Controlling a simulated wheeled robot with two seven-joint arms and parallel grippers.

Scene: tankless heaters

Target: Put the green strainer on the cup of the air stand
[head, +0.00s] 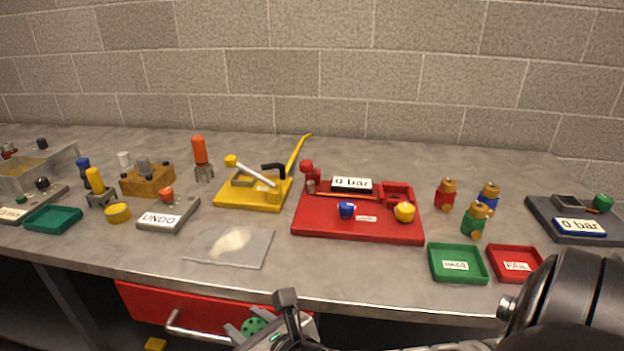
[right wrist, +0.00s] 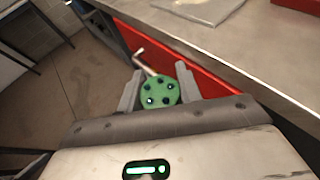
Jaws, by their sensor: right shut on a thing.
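The green strainer (right wrist: 160,93) is a round disc with several dark holes. My right gripper (right wrist: 158,86) is shut on it, one finger on each side. In the head view the strainer (head: 254,325) shows at the bottom, in front of the bench's red drawer and below the bench top. Two stands carry "0 bar" displays: a dark grey stand (head: 542,222) at the far right, with a green knob (head: 603,202) and a dark square cup (head: 567,202), and a red stand (head: 315,225) in the middle. No label tells which is the air stand. My left gripper is not in view.
A green tray (head: 458,278) and a red FAIL tray (head: 515,276) lie at the front right. Several small coloured figures (head: 475,220) stand behind them. A yellow lever fixture (head: 252,194) and a clear sheet (head: 255,250) are left of the red stand. The drawer handle (head: 185,329) sticks out nearby.

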